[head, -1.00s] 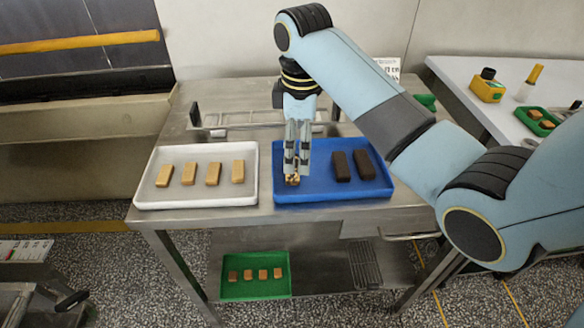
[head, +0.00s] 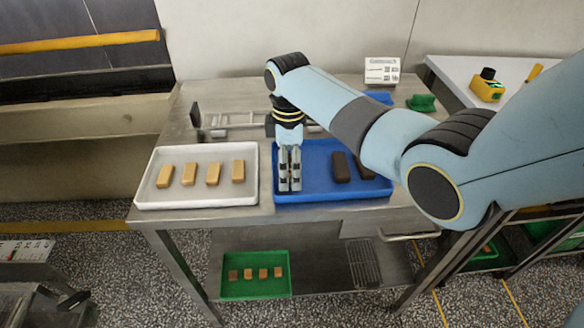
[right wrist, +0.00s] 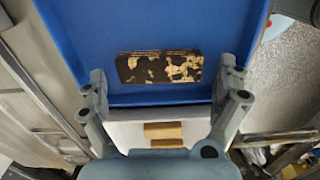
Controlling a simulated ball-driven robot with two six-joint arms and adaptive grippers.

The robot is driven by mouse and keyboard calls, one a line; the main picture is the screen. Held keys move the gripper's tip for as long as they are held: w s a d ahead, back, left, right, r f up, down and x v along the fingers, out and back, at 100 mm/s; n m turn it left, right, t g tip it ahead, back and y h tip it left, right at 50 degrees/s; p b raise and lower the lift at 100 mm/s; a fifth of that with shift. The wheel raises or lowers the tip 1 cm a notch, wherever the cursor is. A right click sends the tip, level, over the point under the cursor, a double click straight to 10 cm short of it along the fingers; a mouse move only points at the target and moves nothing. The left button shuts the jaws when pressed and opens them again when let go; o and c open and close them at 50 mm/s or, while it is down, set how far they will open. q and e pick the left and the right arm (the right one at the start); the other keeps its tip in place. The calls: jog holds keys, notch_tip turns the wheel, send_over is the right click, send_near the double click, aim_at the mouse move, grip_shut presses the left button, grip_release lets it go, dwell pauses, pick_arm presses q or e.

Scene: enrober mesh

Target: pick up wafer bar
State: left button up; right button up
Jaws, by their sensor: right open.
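The white tray (head: 195,204) on the steel table holds several plain tan wafer bars (head: 238,171). The blue tray (head: 330,193) beside it holds two dark coated bars (head: 340,167), one partly behind my arm. My right gripper (head: 289,186) points down over the left part of the blue tray. In the right wrist view its fingers (right wrist: 164,78) are open, with a patchy dark-and-tan wafer bar (right wrist: 160,67) lying on the blue tray between and just beyond the fingertips. My gripper hides that bar in the head view. My left gripper is not in view.
A wire rack (head: 230,122) stands behind the trays. A green tray (head: 256,289) with small bars is on the lower shelf. A small sign (head: 382,71) and a green object (head: 422,103) are at the table's back right. A side table (head: 455,72) stands farther right.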

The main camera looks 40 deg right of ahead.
jog(key=shift+f, duration=0.1)
jog(key=shift+c, duration=0.3)
jog(key=c, duration=0.8)
